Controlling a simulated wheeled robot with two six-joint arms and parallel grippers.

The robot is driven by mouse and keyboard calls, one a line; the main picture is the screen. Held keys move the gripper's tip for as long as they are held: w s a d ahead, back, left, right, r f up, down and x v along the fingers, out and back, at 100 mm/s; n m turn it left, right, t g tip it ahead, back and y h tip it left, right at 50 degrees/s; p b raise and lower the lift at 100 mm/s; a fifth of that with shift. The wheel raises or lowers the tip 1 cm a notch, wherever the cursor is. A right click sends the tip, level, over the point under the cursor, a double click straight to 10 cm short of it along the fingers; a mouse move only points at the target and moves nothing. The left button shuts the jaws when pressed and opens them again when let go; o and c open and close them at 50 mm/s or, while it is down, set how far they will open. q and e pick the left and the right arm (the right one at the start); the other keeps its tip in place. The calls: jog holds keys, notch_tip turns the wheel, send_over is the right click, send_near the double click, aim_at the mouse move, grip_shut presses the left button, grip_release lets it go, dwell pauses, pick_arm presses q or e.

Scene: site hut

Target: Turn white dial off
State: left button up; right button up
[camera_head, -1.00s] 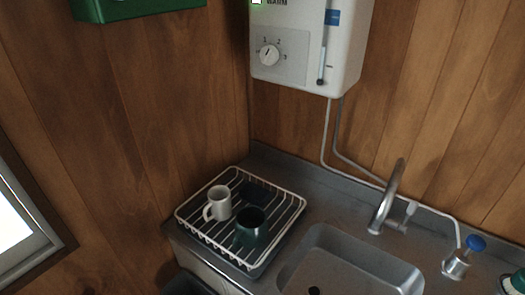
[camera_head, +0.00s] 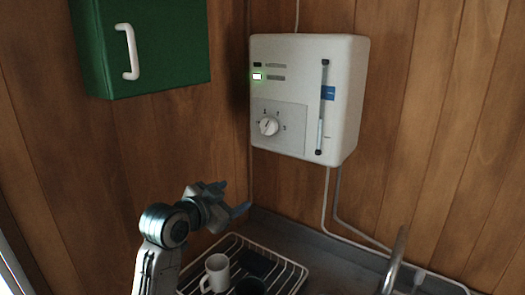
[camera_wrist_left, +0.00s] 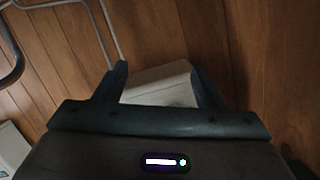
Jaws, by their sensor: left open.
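The white dial (camera_head: 268,126) sits on the grey panel at the lower left of the white wall heater (camera_head: 345,110). Numbers ring it; its exact pointer setting is too small to tell. My left gripper (camera_head: 236,196) is open and empty, below and left of the dial, apart from the heater. In the left wrist view its two fingers (camera_wrist_left: 160,78) stand apart, with a pale box that looks like the heater (camera_wrist_left: 160,88) beyond them. The dial is not visible there. My right gripper is not in view.
A green cabinet (camera_head: 160,50) with a white handle hangs at upper left. Below my left gripper, a white dish rack (camera_head: 297,275) holds a white mug (camera_head: 216,272) and a dark mug. Pipes (camera_head: 325,200) run down from the heater to the tap (camera_head: 397,262). Air before the dial is clear.

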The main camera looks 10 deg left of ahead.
pick_arm(q)
jog(key=m+t+h, duration=0.2)
send_near(264, 130)
jog(key=s, duration=0.1)
jog(key=p+x, duration=0.4)
jog(key=x, duration=0.5)
jog(key=shift+w+a+r+p, duration=0.1)
jog(key=shift+w+p, duration=0.1)
jog(key=shift+p, duration=0.1)
jog(key=shift+w, duration=0.55)
jog(key=c, duration=1)
